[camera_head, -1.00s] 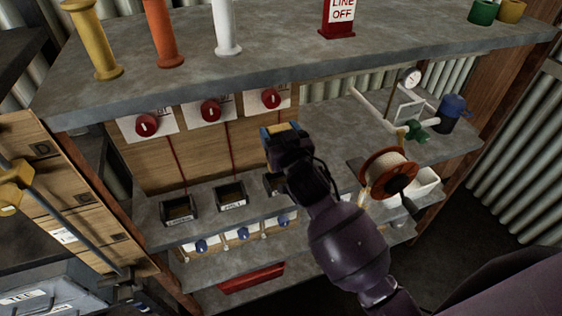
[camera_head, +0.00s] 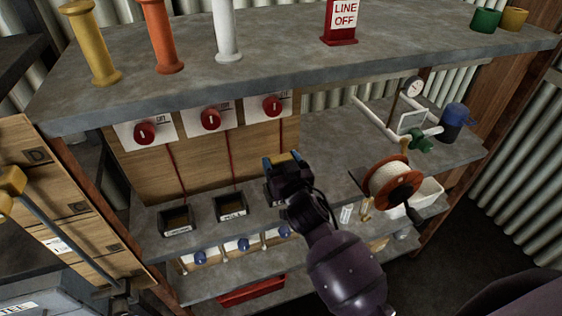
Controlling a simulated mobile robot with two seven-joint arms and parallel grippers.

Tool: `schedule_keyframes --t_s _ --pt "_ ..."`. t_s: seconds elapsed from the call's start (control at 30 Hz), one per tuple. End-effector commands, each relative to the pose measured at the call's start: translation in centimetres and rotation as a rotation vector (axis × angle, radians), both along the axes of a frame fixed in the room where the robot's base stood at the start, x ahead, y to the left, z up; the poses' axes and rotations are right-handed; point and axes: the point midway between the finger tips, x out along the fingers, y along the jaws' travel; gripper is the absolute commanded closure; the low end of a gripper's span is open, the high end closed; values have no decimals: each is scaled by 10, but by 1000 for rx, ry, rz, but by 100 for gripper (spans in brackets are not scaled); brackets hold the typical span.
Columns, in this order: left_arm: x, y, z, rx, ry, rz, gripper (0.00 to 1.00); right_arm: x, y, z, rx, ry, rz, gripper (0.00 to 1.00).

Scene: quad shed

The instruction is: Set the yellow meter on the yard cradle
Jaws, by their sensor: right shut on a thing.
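My right gripper (camera_head: 282,161) is shut on the yellow meter (camera_head: 279,158); only a small yellow top shows between the fingertips. The gripper is in front of the third, rightmost black cradle (camera_head: 271,198) on the middle shelf and hides most of it, including its label. I cannot tell whether the meter touches that cradle. Two more black cradles stand to its left: a left one (camera_head: 177,229) with a label too small to read, and a middle one (camera_head: 232,215) whose label looks like "MILL". Which one is the yard cradle cannot be read. My left gripper is not in view.
Red knobs (camera_head: 211,118) sit on the back board above the cradles. The top shelf (camera_head: 285,60) overhangs, with coloured posts and a "LINE OFF" sign (camera_head: 342,20). A cable reel (camera_head: 391,182) and white pipework stand to the right of my arm.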

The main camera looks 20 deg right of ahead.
Motion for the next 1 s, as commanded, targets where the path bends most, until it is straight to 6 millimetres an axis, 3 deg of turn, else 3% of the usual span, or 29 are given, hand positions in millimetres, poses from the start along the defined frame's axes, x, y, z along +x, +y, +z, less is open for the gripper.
schedule_keyframes --t_s 0.03,0.2,0.57,1.0 --pt "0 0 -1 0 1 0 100 0 0 -2 1 2 0 33" --pt "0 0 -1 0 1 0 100 0 0 -1 0 1 0 9" --pt "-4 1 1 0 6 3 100 0 0 5 -1 -1 0 9" --pt "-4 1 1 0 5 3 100 -65 -3 2 1 2 -2 9"
